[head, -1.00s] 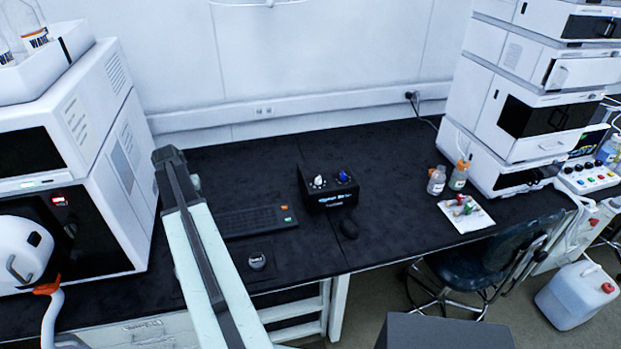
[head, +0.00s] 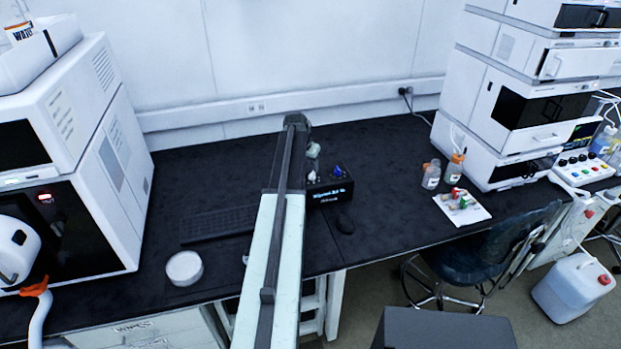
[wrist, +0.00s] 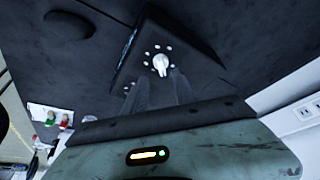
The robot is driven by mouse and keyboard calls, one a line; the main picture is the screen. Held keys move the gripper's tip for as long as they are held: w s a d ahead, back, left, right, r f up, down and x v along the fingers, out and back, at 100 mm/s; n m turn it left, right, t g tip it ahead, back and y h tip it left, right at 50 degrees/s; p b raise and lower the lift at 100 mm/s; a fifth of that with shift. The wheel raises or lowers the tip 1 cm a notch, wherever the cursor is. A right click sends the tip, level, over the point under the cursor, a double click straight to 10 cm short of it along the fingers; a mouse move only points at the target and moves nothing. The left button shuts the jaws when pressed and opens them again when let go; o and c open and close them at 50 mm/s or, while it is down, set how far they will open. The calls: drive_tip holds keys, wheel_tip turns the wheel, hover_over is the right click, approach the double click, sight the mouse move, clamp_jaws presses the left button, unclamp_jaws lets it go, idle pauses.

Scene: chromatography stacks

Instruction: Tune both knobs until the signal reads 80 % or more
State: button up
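A black box (head: 345,194) with a lit blue display stands on the dark bench; the display's reading is too small to tell. On its top are a white knob (head: 312,176) at left and a blue knob (head: 338,171) at right. In the wrist view the white knob (wrist: 160,63), ringed by white dots, lies just past the fingertips of my gripper (wrist: 157,82). The two dark fingers are apart, with nothing between them. Whether they touch the knob is unclear. The blue knob is not visible in the wrist view. In the head view my arm partly hides the box's left side.
A keyboard (head: 215,223) lies left of my arm and a black mouse (head: 344,220) in front of the box. A white round lid-like object (head: 184,268) sits at front left. Bottles (head: 431,175) and a white tray (head: 478,212) stand right. Instrument stacks flank the bench.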

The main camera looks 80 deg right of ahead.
sight(312, 173)
drive_tip(key=b+x, duration=0.3)
drive_tip(key=x, duration=0.1)
drive_tip(key=shift+d+f, duration=0.1)
drive_tip(key=shift+f, duration=0.2)
drive_tip(key=shift+r, duration=0.1)
